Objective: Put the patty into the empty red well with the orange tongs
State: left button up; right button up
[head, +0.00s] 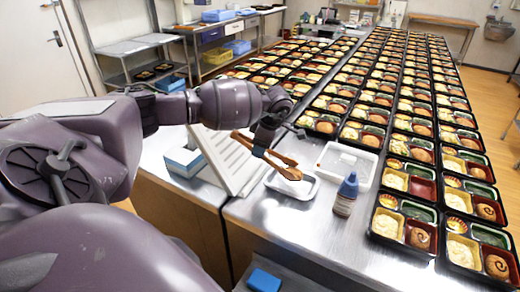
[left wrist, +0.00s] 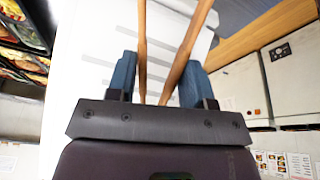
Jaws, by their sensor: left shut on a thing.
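My left gripper (head: 262,150) is shut on the orange tongs (head: 280,163). In the left wrist view its blue fingers (left wrist: 158,80) stand on both sides of the two tong arms (left wrist: 180,62). In the head view the tong ends hang over a small white tray (head: 298,194). A separate loose patty cannot be made out at the tong ends. The empty red well (head: 424,187) is in a bento tray in the near right rows, well to the right of my gripper. Neighbouring red wells hold round brown patties (head: 420,238). My right gripper is not in view.
A blue-capped bottle (head: 346,195) stands between the white tray and the bento rows. A larger white tray (head: 348,163) lies behind it. A slanted white panel (head: 222,158) is left of the tongs. Bare steel shows in front of the bottle.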

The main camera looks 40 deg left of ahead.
pick_arm(q)
notch_tip(320, 180, up, 5)
jog(key=shift+r+p, duration=0.15)
jog(key=shift+p, duration=1.1)
notch_tip(320, 180, up, 12)
jog(key=p, duration=0.4)
